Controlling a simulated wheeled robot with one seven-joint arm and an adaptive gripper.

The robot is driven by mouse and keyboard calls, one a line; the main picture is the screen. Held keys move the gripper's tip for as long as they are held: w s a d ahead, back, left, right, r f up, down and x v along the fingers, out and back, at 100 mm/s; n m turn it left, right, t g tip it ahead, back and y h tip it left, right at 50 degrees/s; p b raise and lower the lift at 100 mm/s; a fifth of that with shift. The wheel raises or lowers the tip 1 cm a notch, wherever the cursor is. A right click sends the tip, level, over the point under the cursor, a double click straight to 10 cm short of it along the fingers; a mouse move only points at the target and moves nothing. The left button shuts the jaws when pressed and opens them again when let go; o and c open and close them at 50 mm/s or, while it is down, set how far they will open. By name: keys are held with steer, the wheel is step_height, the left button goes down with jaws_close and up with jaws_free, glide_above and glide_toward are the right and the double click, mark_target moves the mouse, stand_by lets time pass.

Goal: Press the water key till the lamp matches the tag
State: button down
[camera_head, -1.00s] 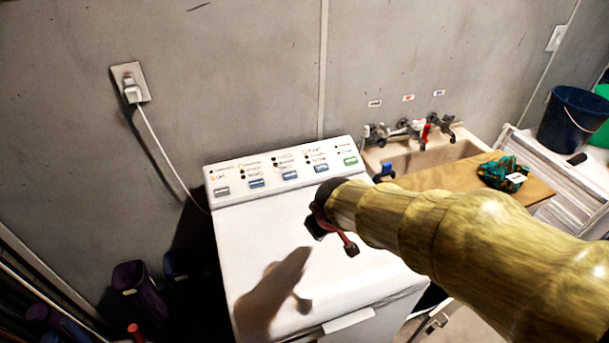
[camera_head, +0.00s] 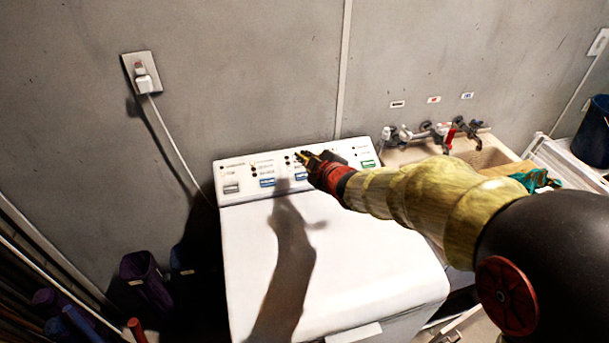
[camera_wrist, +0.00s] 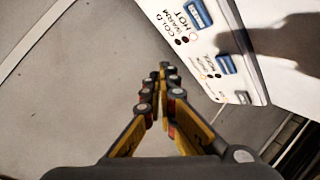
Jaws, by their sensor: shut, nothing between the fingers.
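The washer's control panel (camera_head: 345,152) carries a row of keys with small lamps above them. In the wrist view a blue key (camera_wrist: 198,14) sits beside the words COLD, WARM and HOT and their small lamps; which lamp is lit is not clear. That key shows in the head view as a blue key (camera_head: 302,177), partly covered. My gripper (camera_head: 304,157) is shut and empty, over the middle of the panel. In the wrist view its fingertips (camera_wrist: 164,70) are beside the panel; contact cannot be told. A teal cloth (camera_head: 537,180) lies by the sink, its tag not readable.
A second blue key (camera_wrist: 226,64) and a grey key (camera_wrist: 242,97) are close by. A green key (camera_head: 368,163) is at the panel's right end. The white lid (camera_head: 370,245) is clear. Taps (camera_head: 440,132) and a sink (camera_head: 490,152) stand to the right.

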mark_target(303, 175)
steer(key=shift+f, duration=0.15)
steer(key=shift+w+a+f+b, duration=0.1)
steer(key=shift+w+f+b, duration=0.45)
steer(key=shift+f+b, duration=0.6)
steer(key=shift+w+a+f+b, duration=0.15)
steer(key=shift+w+f+b, duration=0.55)
steer(key=shift+f, duration=0.75)
steer(key=shift+w+a+f+b, duration=0.1)
steer(key=shift+w+f+b, duration=0.3)
steer(key=shift+f+b, duration=0.8)
steer(key=shift+f, duration=0.1)
steer(key=shift+f, duration=0.15)
steer(key=shift+w+f, duration=0.15)
steer(key=shift+f, duration=0.1)
steer(key=shift+w+f+b, duration=0.1)
steer(key=shift+f+b, duration=0.6)
steer(key=shift+b, duration=0.1)
steer(key=shift+r, duration=0.1)
steer(key=shift+s+r+p, duration=0.25)
steer(key=shift+r+p, duration=0.3)
steer(key=shift+r, duration=0.25)
